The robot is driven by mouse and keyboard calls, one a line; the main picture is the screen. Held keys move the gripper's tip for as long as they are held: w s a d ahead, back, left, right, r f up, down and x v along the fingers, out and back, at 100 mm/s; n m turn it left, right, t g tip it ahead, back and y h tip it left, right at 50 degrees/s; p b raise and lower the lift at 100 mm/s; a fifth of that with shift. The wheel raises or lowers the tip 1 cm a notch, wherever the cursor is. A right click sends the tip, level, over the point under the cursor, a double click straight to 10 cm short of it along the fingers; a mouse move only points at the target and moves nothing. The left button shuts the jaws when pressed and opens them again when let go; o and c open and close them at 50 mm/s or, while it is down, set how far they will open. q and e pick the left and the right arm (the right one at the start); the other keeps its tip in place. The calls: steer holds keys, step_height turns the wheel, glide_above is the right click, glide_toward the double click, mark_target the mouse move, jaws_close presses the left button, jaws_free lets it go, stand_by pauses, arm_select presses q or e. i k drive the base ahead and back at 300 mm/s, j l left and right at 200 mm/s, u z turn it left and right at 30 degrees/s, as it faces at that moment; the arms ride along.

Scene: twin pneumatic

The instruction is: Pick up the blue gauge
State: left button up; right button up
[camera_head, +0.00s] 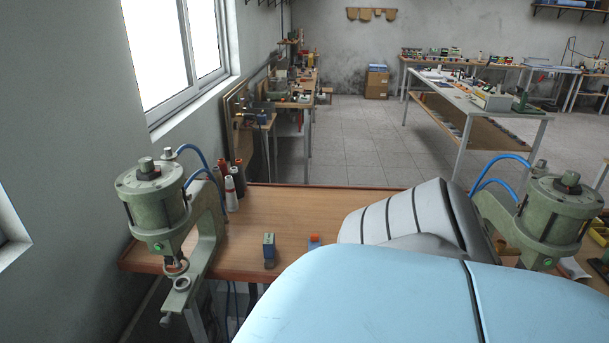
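A small upright blue block (269,246) stands near the front edge of the wooden table, left of the middle. It may be the blue gauge, but it is too small to be sure. A small round dark piece is just in front of it. A second small thing, blue with an orange-red top (314,240), is to its right, its lower part cut off by my arm. My arm's large light blue and grey-white links fill the lower middle and right and hide much of the table. Neither gripper shows.
A green pneumatic press (155,200) stands at the table's left end and another (557,215) at its right. Thread spools (231,190) stand by the left press. The wooden table top (285,208) is clear between the spools and my arm. Workbenches stand farther back.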

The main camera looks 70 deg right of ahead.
mark_target(269, 241)
steer(key=l+z, duration=0.1)
steer(key=z, duration=2)
